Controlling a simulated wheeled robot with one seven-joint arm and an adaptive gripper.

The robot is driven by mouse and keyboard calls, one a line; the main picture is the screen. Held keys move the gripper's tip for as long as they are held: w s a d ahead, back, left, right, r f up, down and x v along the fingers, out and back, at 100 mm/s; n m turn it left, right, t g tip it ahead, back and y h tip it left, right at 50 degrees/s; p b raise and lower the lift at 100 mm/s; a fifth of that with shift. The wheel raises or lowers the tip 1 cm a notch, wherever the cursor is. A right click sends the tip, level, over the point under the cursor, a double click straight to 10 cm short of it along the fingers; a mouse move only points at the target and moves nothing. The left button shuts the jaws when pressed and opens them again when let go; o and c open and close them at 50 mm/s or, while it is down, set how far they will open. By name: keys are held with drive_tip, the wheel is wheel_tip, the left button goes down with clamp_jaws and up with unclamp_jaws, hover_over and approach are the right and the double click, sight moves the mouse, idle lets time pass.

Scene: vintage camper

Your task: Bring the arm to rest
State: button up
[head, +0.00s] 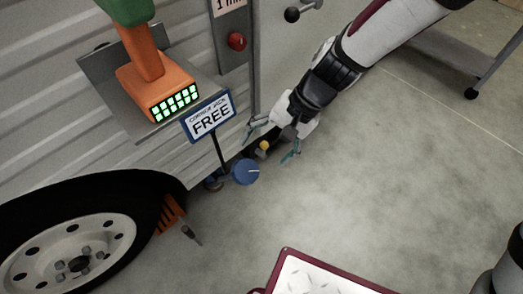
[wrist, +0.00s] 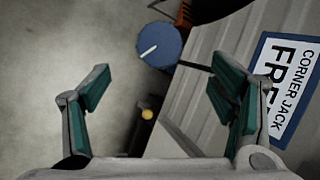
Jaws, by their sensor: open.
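My gripper (head: 272,142) is open and empty, low beside the camper's ribbed side wall in the head view. In the wrist view its two teal-padded fingers (wrist: 158,95) stand wide apart with nothing between the pads. A blue round knob (head: 245,172) with a white line sits just left of and below my gripper; it also shows in the wrist view (wrist: 160,46), beyond the fingertips. A small yellow ball-like tip (head: 264,146) shows between the fingers in the head view, and in the wrist view (wrist: 148,114) it lies near the palm.
A "Corner jack FREE" sign (head: 210,117) stands close to my gripper. An orange tool with green lights (head: 160,85) is on a grey shelf. A red button (head: 236,41), a wheel (head: 75,245) and a maroon-edged tray (head: 310,277) are around.

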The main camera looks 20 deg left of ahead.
idle(0.5)
drive_tip(key=s+d+r+t+h, duration=0.1)
drive_tip(key=s+d+r, duration=0.1)
drive_tip(key=d+r, duration=0.65)
drive_tip(key=s+d+r+t+h, duration=0.1)
drive_tip(key=s+d+r, duration=0.1)
drive_tip(key=d+r, duration=0.65)
drive_tip(key=s+d+r+m+t+h, duration=0.1)
drive_tip(key=s+d+r+h, duration=0.2)
drive_tip(key=s+d, duration=1.2)
wheel_tip(320, 180, up, 36)
drive_tip(key=w+d+t+p, duration=0.1)
drive_tip(key=t+p, duration=0.3)
drive_tip(key=p, duration=2.9)
drive_tip(key=shift+w+d+f, duration=0.2)
drive_tip(key=shift+w+f, duration=0.05)
drive_tip(key=shift+w, duration=0.05)
